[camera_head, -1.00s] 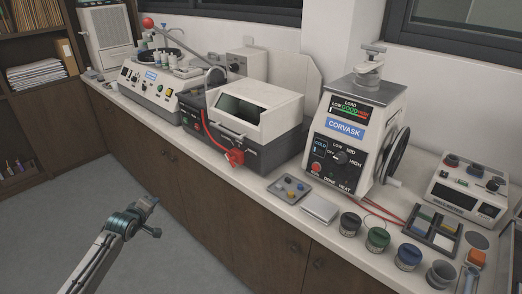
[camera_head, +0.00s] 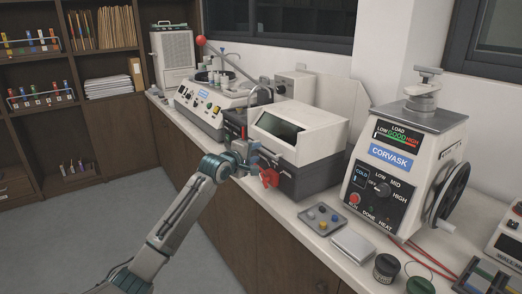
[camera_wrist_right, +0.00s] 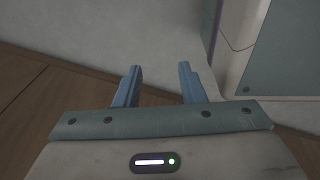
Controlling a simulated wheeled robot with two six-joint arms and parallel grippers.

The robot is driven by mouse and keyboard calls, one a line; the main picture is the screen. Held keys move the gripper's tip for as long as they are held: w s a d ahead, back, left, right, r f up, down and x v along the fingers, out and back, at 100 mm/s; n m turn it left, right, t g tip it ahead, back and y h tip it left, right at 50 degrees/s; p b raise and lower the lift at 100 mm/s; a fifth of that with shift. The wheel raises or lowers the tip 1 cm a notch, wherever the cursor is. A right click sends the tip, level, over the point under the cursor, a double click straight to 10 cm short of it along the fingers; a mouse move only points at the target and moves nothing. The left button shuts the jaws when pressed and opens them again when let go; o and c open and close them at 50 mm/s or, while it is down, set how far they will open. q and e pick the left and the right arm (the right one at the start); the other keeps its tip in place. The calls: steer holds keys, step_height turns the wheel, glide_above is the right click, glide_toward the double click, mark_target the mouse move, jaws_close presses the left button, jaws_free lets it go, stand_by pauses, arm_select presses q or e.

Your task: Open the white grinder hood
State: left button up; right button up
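The white grinder hood (camera_head: 318,133) with its dark sloping window sits down on the dark grey grinder base (camera_head: 318,178), in the middle of the head view. My left gripper (camera_head: 251,157) is at the hood's front left, just above the red fitting (camera_head: 270,177) on the base. It overlaps the hood's lower front edge in the picture; I cannot tell whether it touches. Its fingers are too small and crowded to show whether they are open. My right gripper (camera_wrist_right: 160,86) is open and empty in the right wrist view, away from the grinder.
The white press (camera_head: 405,165) stands right of the grinder, with a small tray (camera_head: 322,220) in front. A polisher (camera_head: 213,100) with a red-tipped lever stands to the left. The floor before the counter is clear.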

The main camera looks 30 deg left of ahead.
mark_target(261, 150)
arm_select(q)
steer(key=shift+w+f, duration=0.2)
steer(key=shift+w, duration=0.7)
steer(key=shift+w+f, duration=0.15)
steer(key=shift+w, duration=0.7)
jaws_close()
